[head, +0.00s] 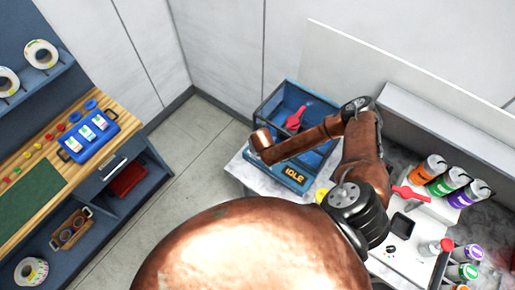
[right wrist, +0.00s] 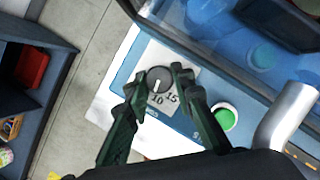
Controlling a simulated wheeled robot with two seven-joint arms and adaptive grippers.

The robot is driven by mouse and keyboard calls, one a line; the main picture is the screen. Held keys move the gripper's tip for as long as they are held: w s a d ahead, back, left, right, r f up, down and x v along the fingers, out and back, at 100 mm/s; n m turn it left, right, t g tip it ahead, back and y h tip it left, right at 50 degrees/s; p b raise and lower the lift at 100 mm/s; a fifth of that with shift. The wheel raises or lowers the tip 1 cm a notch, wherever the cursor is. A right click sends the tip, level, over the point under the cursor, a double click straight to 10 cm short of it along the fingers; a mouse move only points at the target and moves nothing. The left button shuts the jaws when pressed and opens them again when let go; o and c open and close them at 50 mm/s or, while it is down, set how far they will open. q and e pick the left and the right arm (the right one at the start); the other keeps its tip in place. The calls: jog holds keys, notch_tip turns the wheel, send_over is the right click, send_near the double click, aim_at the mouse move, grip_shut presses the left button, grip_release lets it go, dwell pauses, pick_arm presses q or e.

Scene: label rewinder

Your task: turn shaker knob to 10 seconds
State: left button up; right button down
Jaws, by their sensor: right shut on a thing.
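The blue shaker (head: 292,172) stands on the light bench, with "IDLE" on its front display. In the right wrist view its round grey knob (right wrist: 158,79) sits on a pale dial plate. The knob's white mark points down in the picture, toward the printed 10, with 15 to the right of it. My right gripper (right wrist: 157,76) has its dark green fingers on either side of the knob, shut on it. In the head view my right wrist hides the knob and fingers. My left gripper is in neither view.
A green button (right wrist: 225,117) is right of the knob, near a silver tube (right wrist: 286,115). A red object (head: 295,120) lies inside the shaker's tray. Several coloured-label bottles (head: 448,180) stand at the right. A wooden-topped workbench (head: 75,122) is at the left, with clear floor between.

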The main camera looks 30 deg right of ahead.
jog(key=shift+d, duration=0.1)
dwell(0.3)
jog(key=c, duration=1.7)
grip_release()
jog(key=shift+o, duration=0.2)
jog(key=shift+s+r, duration=0.2)
jog(key=shift+r, duration=0.3)
jog(key=shift+s+a+r, duration=0.25)
jog(key=shift+s+r, duration=0.2)
jog(key=shift+s, duration=0.05)
jog(key=shift+s+a+r, duration=0.2)
jog(key=shift+s+r, duration=0.2)
jog(key=shift+s, duration=0.05)
jog(key=s+a, duration=0.4)
jog(key=s, duration=0.6)
jog(key=shift+a, duration=0.1)
